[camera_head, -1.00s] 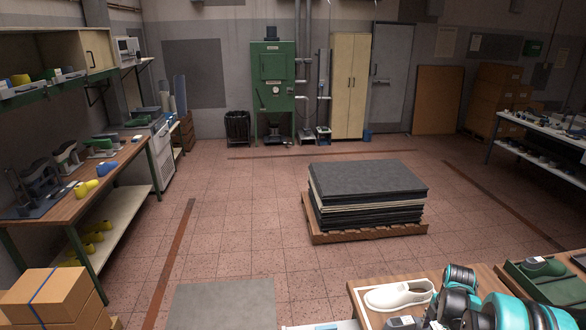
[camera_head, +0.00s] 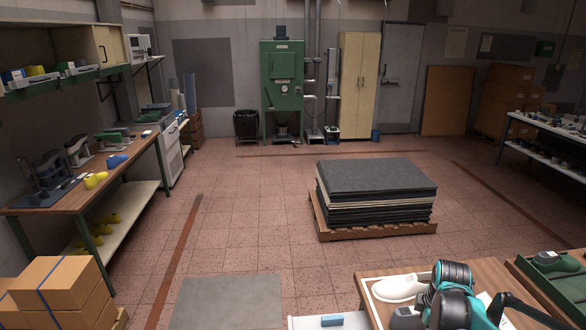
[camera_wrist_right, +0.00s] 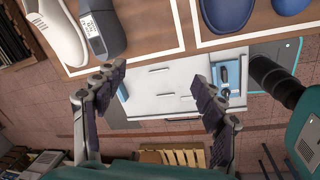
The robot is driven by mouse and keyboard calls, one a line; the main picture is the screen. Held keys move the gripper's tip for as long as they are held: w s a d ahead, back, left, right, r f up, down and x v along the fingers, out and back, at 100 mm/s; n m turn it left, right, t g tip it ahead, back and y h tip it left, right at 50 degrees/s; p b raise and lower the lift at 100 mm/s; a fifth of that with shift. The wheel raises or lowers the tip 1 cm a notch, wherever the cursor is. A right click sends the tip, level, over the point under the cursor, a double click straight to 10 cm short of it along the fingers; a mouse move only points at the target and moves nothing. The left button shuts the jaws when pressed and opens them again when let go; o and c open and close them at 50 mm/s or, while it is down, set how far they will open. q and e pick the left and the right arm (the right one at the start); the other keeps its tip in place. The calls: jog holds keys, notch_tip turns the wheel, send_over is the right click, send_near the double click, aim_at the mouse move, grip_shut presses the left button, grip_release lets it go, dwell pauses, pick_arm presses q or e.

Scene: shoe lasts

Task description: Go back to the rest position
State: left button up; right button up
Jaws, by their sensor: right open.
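My right gripper (camera_wrist_right: 158,100) is open, with its two dark-padded fingers wide apart and nothing between them. It hangs beside the edge of a wooden table (camera_wrist_right: 160,56). Blue shoes (camera_wrist_right: 228,14) lie in another bordered area there. In the head view my right arm (camera_head: 452,290) covers part of the table (camera_head: 480,271), close to the white shoe (camera_head: 396,288). My right fingertips cannot be made out there. My left gripper is in neither view.
A white drawer unit (camera_wrist_right: 165,84) is below the table edge. A green tray (camera_head: 545,285) is at the right. A pallet stack (camera_head: 375,180) stands mid-floor. Cardboard boxes (camera_head: 55,290) and a workbench (camera_head: 120,165) are on the left.

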jog(key=s+a+f+m+t+b, duration=0.2)
jog(key=s+a+f+m+b, duration=0.1)
jog(key=s+a+m+b, duration=0.3)
jog(key=s+a+f+m+t+b, duration=0.3)
jog(key=s+a+m+b, duration=0.3)
jog(key=s+a, duration=0.3)
jog(key=shift+a+f+m+y+b, duration=0.4)
jog(key=shift+a+m, duration=0.3)
jog(key=shift+a, duration=0.25)
